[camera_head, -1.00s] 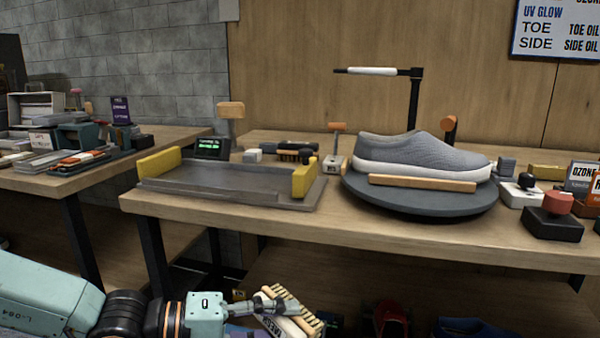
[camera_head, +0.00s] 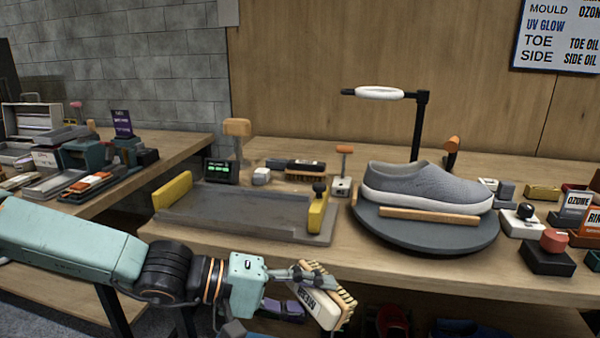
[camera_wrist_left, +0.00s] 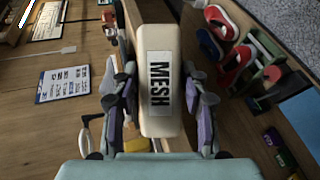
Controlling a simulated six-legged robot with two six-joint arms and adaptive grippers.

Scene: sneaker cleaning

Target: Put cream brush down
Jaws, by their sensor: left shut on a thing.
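The cream brush (camera_head: 328,312), with a cream back, tan bristles and a "MESH" label, is held just off the table's front edge, tilted, bristles facing right. My left gripper (camera_head: 308,277) is shut on it. In the left wrist view the brush (camera_wrist_left: 160,50) sits upright in the picture between the two fingers of the left gripper (camera_wrist_left: 160,97), its label facing the camera. My right gripper is in neither view.
The wooden table (camera_head: 390,270) carries a grey tray (camera_head: 250,213) with yellow end blocks and a grey sneaker (camera_head: 425,185) on a dark turntable (camera_head: 425,235). A dark brush (camera_head: 295,166) lies behind the tray. Bare wood lies along the front edge.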

